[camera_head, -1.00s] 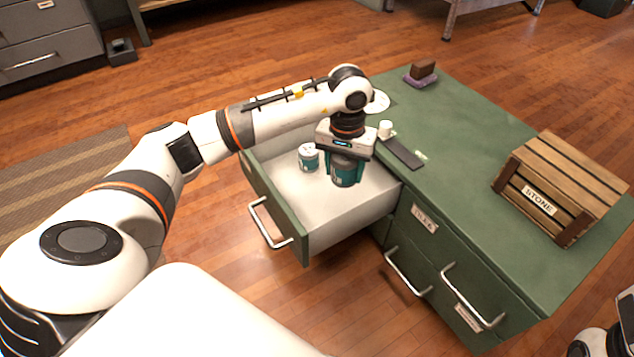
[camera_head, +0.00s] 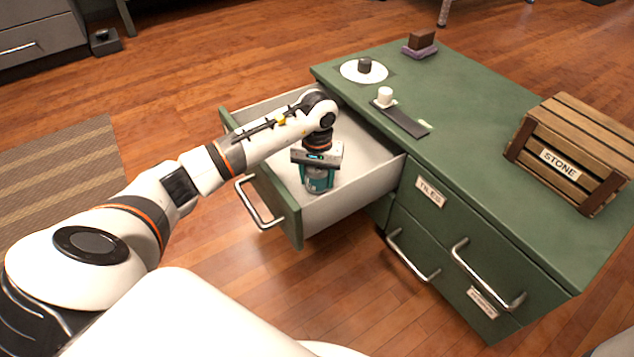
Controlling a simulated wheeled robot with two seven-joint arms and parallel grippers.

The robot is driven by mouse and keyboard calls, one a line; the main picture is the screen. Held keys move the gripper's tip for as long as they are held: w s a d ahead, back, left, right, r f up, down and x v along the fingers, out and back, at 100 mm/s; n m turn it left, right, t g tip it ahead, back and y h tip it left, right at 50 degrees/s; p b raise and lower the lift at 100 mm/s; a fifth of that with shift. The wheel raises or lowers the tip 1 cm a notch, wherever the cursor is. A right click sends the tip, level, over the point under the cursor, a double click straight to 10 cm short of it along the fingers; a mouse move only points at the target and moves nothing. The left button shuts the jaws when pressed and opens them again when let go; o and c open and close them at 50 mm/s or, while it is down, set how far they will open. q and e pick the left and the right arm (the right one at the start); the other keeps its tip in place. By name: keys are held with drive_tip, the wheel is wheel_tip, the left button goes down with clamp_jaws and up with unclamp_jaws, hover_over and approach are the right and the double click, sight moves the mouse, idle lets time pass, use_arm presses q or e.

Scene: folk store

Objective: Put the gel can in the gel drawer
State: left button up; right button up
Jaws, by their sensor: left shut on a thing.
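A green drawer with a white inside (camera_head: 362,186) stands pulled out from the left end of the green cabinet. My left gripper (camera_head: 318,184) points down into it, near its front panel. It is shut on a teal and grey can (camera_head: 318,178), which is low inside the drawer; I cannot tell whether it touches the floor. The fingers and the wrist cover much of the can. No other can shows in the drawer, though my arm hides part of it. The open drawer's label is not in view. My right gripper is not in view.
The green cabinet top (camera_head: 470,140) carries a wooden crate marked STONE (camera_head: 575,150), a white disc with a dark piece (camera_head: 350,72), a dark strip with a white cup (camera_head: 385,97), and a brown block (camera_head: 421,40). A closed drawer is labelled TILES (camera_head: 430,192).

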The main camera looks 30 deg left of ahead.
use_arm(q)
drive_tip(key=shift+f, duration=0.15)
drive_tip(key=shift+f, duration=0.2)
drive_tip(key=o, duration=1)
drive_tip(key=shift+o, duration=0.2)
